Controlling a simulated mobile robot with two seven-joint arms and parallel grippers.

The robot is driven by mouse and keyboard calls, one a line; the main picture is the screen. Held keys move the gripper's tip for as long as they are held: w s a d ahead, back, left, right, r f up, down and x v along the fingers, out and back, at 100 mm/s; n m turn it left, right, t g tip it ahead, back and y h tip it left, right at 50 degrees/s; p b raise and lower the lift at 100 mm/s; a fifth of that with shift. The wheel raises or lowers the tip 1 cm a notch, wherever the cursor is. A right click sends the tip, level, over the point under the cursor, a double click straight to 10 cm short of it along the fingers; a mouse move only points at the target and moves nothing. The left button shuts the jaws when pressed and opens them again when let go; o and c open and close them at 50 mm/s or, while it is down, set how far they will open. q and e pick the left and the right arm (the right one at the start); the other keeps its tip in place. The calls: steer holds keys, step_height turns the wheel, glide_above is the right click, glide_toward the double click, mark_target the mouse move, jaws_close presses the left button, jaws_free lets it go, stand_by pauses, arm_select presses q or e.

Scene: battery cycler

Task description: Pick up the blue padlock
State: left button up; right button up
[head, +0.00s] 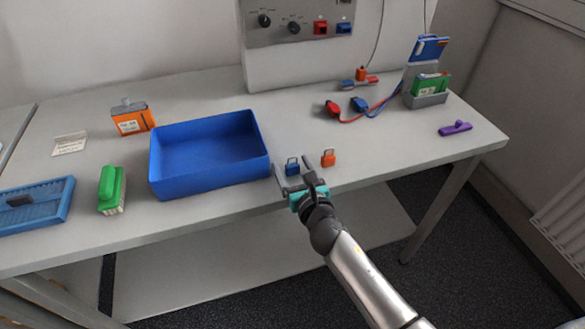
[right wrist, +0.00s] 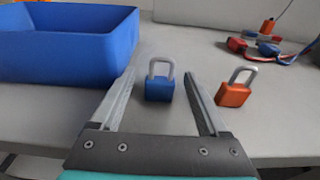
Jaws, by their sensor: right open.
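The blue padlock (head: 292,167) stands upright on the table near its front edge, its grey shackle on top. It also shows in the right wrist view (right wrist: 160,88), just beyond and between the fingertips of my right gripper (right wrist: 160,80). My right gripper (head: 294,174) is open and empty, its fingers pointing at the blue padlock. One finger is on each side of the line to it. I cannot tell whether the fingers reach past its front face. My left gripper is not in view.
An orange padlock (head: 328,158) stands close to the right of the blue one, just outside my right finger. A blue bin (head: 210,180) stands to the left. Red and blue cable clips (head: 333,108) lie farther back.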

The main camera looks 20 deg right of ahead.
steer(key=shift+w, duration=0.15)
jaws_close()
stand_by(0.5)
